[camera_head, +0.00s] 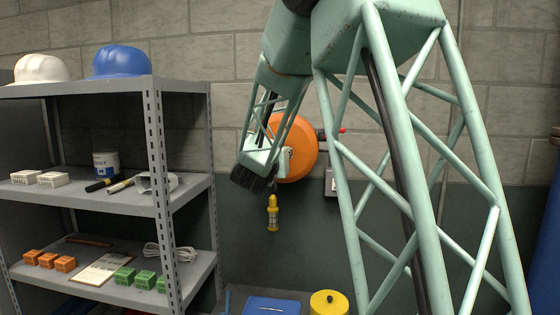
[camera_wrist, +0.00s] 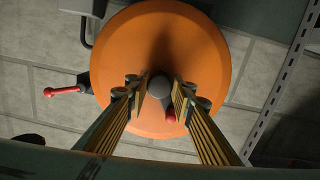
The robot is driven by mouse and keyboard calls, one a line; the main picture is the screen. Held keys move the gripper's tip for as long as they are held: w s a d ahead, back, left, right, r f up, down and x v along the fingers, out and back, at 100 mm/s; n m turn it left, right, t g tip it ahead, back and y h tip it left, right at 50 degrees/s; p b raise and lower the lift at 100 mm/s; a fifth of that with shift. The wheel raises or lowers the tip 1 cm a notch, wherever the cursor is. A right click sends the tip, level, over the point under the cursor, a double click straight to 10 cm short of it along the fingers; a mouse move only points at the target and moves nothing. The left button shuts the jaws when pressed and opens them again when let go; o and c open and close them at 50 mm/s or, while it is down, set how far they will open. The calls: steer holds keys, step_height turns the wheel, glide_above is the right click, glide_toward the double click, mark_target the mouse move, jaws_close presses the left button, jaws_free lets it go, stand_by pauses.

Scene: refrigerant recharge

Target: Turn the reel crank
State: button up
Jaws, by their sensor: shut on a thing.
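The orange reel (camera_head: 303,150) is a round disc mounted on the wall, partly hidden behind my arm in the head view. In the wrist view the reel (camera_wrist: 205,50) fills the middle. My gripper (camera_wrist: 160,95) is in front of the reel face, its two ribbed fingers on either side of a grey round knob (camera_wrist: 160,87) near the disc's middle, which appears to be part of the crank. A small red piece (camera_wrist: 170,117) shows beside the right finger. The rest of the crank is hidden by the fingers. In the head view my arm hides the fingertips.
A red-tipped lever (camera_wrist: 65,91) sticks out beside the reel. A yellow fitting (camera_head: 272,213) hangs below it. A grey shelf (camera_head: 130,203) with helmets, blocks and tools stands at left. A blue case (camera_head: 272,306) and a yellow round object (camera_head: 329,303) are below.

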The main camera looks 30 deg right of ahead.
steer(key=shift+m+b, duration=2.8)
steer(key=shift+b, duration=0.45)
steer(key=shift+r+m, duration=0.1)
steer(key=shift+m, duration=0.2)
steer(key=o, duration=0.8)
steer(key=shift+o, duration=0.2)
steer(key=shift+s+a, duration=0.1)
steer(key=v, duration=1.1)
steer(key=shift+s, duration=0.35)
steer(key=shift+a+y, duration=0.1)
steer(key=shift+y, duration=0.2)
